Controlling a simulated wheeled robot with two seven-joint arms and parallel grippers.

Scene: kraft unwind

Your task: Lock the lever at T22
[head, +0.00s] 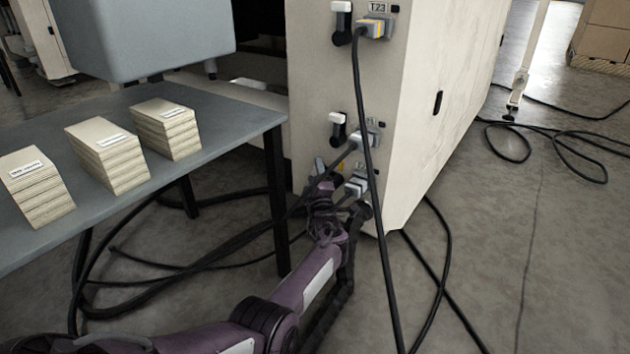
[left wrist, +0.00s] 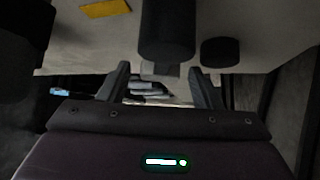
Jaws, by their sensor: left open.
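The cabinet face (head: 325,80) carries a column of plug sockets with levers. The top socket's label reads T23; the lower labels are too small or hidden to read, so I cannot tell which is T22. The top lever (head: 341,22) and middle lever (head: 338,130) have white grips above black bases. My left gripper (head: 325,172) is at the lowest socket, beside its plug (head: 356,186), and hides any lever there. In the left wrist view the left gripper (left wrist: 160,82) is open, with a dark cylindrical part (left wrist: 167,32) above and between its fingers. Contact is unclear. My right gripper is out of view.
A grey table (head: 235,110) with several stacks of kraft sheets (head: 105,155) stands at the left, close to my left arm. Black cables hang from the plugs, one (head: 372,200) passing in front of the lower sockets. More cables lie on the floor.

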